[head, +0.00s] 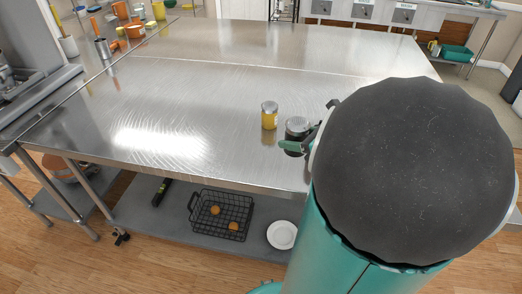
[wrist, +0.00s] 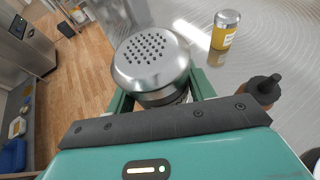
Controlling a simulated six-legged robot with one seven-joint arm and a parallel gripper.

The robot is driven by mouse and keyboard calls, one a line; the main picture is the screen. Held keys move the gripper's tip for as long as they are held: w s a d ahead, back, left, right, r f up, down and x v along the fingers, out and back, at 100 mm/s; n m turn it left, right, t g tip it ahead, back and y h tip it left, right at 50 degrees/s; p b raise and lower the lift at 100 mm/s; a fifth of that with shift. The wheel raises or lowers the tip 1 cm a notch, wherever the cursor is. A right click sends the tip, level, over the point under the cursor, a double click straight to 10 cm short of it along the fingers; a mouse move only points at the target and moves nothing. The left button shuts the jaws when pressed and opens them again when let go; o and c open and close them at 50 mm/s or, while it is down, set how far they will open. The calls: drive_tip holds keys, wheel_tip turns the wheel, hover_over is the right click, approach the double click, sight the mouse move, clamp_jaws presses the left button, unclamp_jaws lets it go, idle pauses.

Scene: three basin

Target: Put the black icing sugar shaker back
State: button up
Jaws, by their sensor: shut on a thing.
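The black icing sugar shaker (head: 296,138) has a silver lid and is upright at the right part of the steel table, near its front edge. In the wrist view its perforated metal lid (wrist: 151,57) fills the space ahead of my gripper (wrist: 158,96). The green fingers are shut on the shaker, one on each side. In the head view my gripper (head: 293,146) reaches in from the right, and my arm hides much of it. I cannot tell whether the shaker's base touches the table.
A yellow shaker (head: 269,115) stands just left and behind; it also shows in the wrist view (wrist: 225,31). A dark bottle (wrist: 264,88) is right of my gripper there. The steel table (head: 190,95) is clear at left. A wire basket (head: 220,214) and white plate (head: 282,235) sit on the shelf below.

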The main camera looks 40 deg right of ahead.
drive_tip(key=w+f, duration=0.3)
drive_tip(key=w, duration=0.1)
drive_tip(key=w+d+f, duration=0.1)
drive_tip(key=w+f, duration=0.2)
drive_tip(key=w, duration=0.1)
drive_tip(key=w+d+f, duration=0.1)
drive_tip(key=w+f, duration=0.2)
drive_tip(key=w, duration=0.1)
drive_tip(key=shift+w+d, duration=0.1)
drive_tip(key=shift+w, duration=0.2)
drive_tip(key=shift+w+f, duration=0.35)
drive_tip(key=shift+f, duration=1.6)
drive_tip(key=shift+f, duration=0.15)
drive_tip(key=o, duration=1)
